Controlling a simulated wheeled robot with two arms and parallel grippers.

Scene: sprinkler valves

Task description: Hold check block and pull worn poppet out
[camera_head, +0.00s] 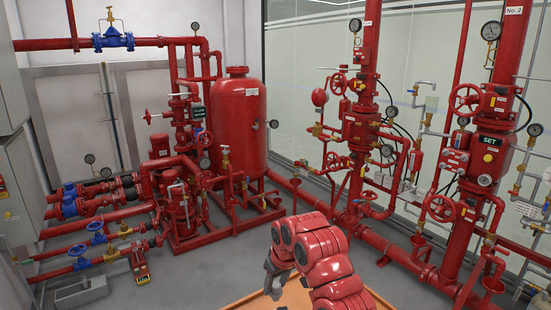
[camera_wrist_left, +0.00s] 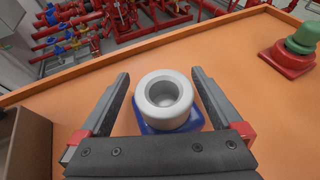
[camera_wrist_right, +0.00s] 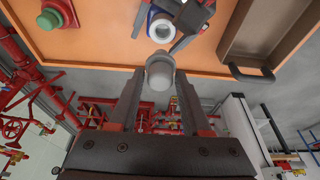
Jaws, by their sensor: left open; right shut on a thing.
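The check block (camera_wrist_left: 166,102) is a pale grey open-topped cylinder on a blue base, standing on the orange table. Its bore looks empty. My left gripper (camera_wrist_left: 160,85) is open, with one finger on each side of the block; I cannot tell whether they touch it. My right gripper (camera_wrist_right: 159,80) is shut on a pale grey rounded piece, seemingly the worn poppet (camera_wrist_right: 160,69). In the right wrist view the block (camera_wrist_right: 161,28) shows beyond that piece, apart from it. In the head view my right gripper (camera_head: 274,284) is low in the middle, its fingertips unclear.
A red base with a green top (camera_wrist_left: 292,50) stands near the table's far right corner. A brown tray (camera_wrist_left: 22,140) lies on the block's other side, and its handle (camera_wrist_right: 250,75) shows in the right wrist view. Red pipework stands beyond.

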